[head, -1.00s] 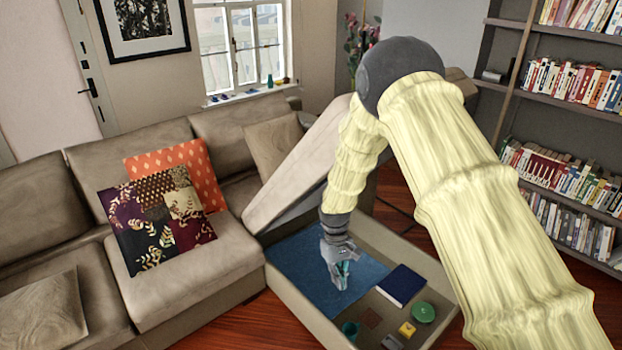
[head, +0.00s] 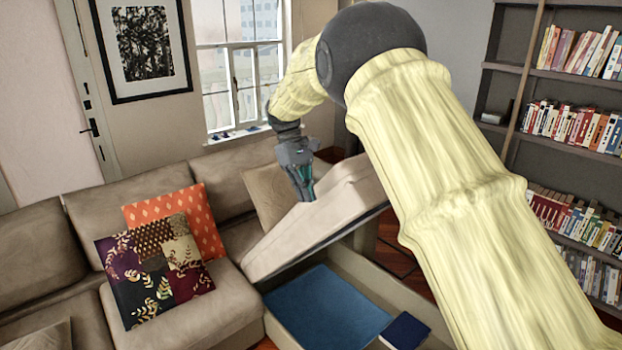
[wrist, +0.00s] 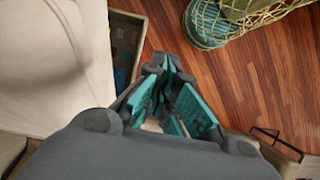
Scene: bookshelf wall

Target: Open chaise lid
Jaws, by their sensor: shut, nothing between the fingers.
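The chaise lid (head: 325,212) is a thick beige cushion panel, tilted up partway over the open storage box. In the wrist view the pale lid (wrist: 45,65) fills the left side. The chaise storage box (head: 355,269) has a blue mat (head: 325,308) and a dark blue book (head: 405,331) inside; the lid and my arm hide part of it. My gripper (head: 308,199) is shut and empty, fingertips down at the lid's upper side; I cannot tell if they touch it. In the wrist view my gripper (wrist: 166,64) shows teal finger pads beside the lid.
The sofa (head: 180,330) with an orange cushion (head: 180,210) and a patterned cushion (head: 155,270) lies left of the chaise. A bookshelf (head: 560,145) stands on the right. Bare wooden floor (wrist: 255,90) shows right of the box in the wrist view.

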